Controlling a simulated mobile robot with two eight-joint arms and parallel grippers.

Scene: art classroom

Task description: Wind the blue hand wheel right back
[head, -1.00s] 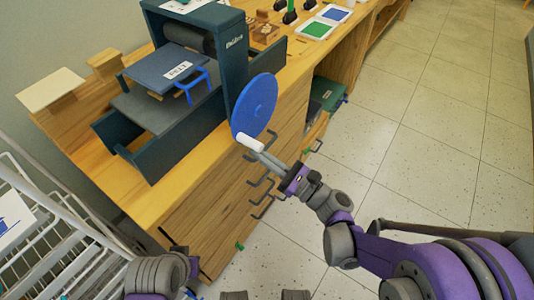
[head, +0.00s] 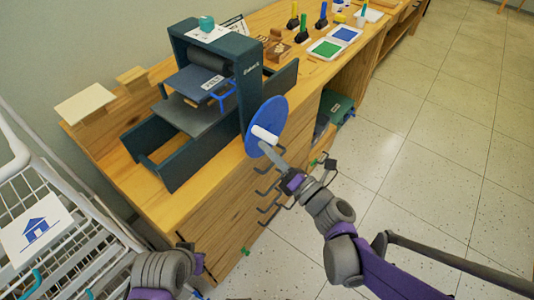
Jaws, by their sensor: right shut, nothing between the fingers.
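The blue hand wheel (head: 277,113) is on the right side of a dark teal press (head: 250,92) on the wooden bench. Its white handle (head: 265,134) sticks out across the lower part of the wheel's face. My right gripper (head: 268,150) is shut and empty, its fingertips at the lower side of the handle; I cannot tell if they touch it. The press has a grey bed (head: 200,115) and a blue-grey plate (head: 196,82) with a label and a blue handle. My left arm shows at the bottom left, with its gripper (head: 198,264) only partly visible; its fingers are not clear.
The bench top holds wooden blocks (head: 86,103), green and blue ink pads (head: 326,48) and several small stamps. Drawer handles (head: 268,192) jut from the bench's front, below the wheel. A white wire rack (head: 70,255) stands at the lower left. Tiled floor (head: 440,150) is free at the right.

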